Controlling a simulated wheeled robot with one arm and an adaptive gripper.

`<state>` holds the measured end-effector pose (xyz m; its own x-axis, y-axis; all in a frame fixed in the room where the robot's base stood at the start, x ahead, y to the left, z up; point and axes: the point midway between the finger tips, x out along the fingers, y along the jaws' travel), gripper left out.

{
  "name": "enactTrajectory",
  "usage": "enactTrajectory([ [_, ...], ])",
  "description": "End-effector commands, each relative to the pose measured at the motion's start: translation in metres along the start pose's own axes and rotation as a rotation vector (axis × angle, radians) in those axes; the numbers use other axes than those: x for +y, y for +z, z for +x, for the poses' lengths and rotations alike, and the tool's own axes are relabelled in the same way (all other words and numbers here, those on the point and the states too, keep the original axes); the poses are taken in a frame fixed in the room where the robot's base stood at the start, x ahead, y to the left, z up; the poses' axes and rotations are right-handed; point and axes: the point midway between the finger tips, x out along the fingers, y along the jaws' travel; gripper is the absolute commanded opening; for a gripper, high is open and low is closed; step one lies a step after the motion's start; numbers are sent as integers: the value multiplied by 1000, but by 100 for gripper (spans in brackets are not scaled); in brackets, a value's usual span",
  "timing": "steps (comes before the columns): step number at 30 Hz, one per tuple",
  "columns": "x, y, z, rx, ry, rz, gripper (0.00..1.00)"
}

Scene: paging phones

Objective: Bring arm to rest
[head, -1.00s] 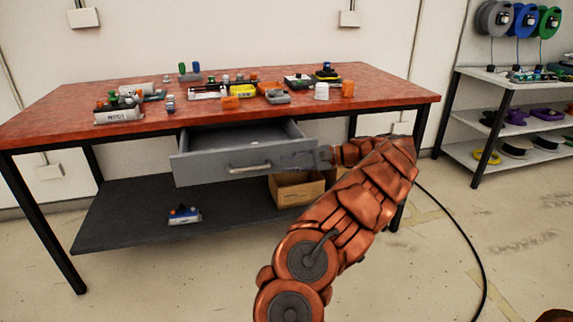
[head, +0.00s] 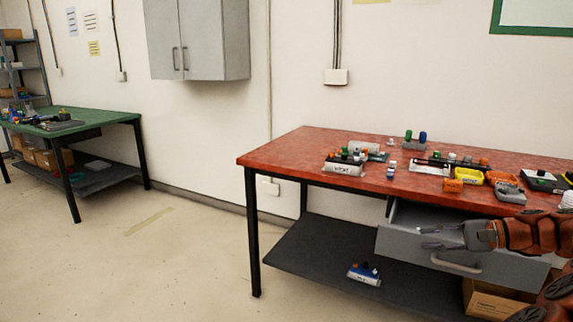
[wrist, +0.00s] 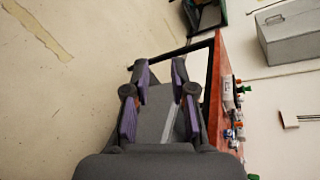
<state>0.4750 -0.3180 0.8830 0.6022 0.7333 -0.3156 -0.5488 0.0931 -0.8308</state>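My copper-coloured arm (head: 530,235) reaches in from the right edge of the head view. My grey gripper (head: 428,238) is in front of the open drawer in that view and covers part of it. In the wrist view my gripper (wrist: 160,72) has its two purple-padded fingers apart, with nothing held between them. Grey surfaces show behind the gap.
The grey drawer (head: 400,243) stands pulled out under the red-topped table (head: 295,150). Phones and small parts lie on the tabletop. A cardboard box (head: 490,303) and a blue-white device (head: 364,273) are on the lower shelf (head: 310,255). Open floor (head: 170,260) lies left.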

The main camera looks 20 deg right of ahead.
Motion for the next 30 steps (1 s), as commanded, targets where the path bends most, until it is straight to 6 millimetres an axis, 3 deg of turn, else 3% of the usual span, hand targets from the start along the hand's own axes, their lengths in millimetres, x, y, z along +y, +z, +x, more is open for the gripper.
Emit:
enactTrajectory([
  [1,-20,28,20,-39,46,-29,25],
  [6,-40,99,78,-129,206,-113,25],
  [10,-43,156,112,-188,335,-182,25],
  [15,-36,225,141,-243,503,-284,25],
  [22,-10,308,154,-291,732,-427,25],
  [30,30,379,132,-305,988,-605,25],
])
